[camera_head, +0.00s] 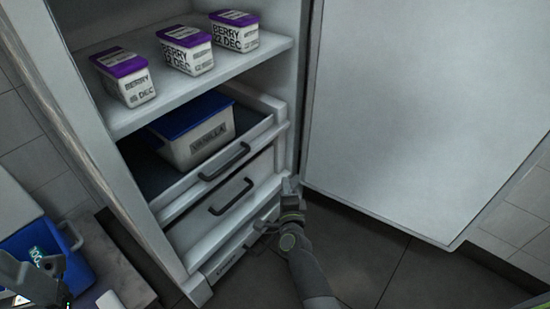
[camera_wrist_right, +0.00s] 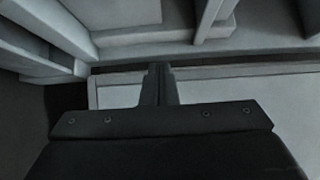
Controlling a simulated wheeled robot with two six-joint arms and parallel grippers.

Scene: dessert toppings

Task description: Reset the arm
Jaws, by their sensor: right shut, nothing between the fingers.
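My right arm reaches up from the bottom of the head view, and its gripper (camera_head: 266,226) is in front of the low drawers of the open fridge, close to the bottom drawer (camera_head: 235,252). In the right wrist view the two fingers (camera_wrist_right: 160,82) are together with nothing between them, with pale panels and edges behind. I cannot tell whether the gripper touches the drawer. My left gripper (camera_head: 38,281) is at the lower left corner, partly cut off, beside a blue container (camera_head: 42,246); its jaw opening is unclear.
Several purple-lidded berry tubs (camera_head: 127,79) stand on the fridge shelf (camera_head: 125,119). A blue-lidded vanilla tub (camera_head: 199,143) sits in the pulled-out upper drawer (camera_head: 176,189). The middle drawer (camera_head: 220,205) is below. The open fridge door (camera_head: 420,110) fills the right. Floor is clear below it.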

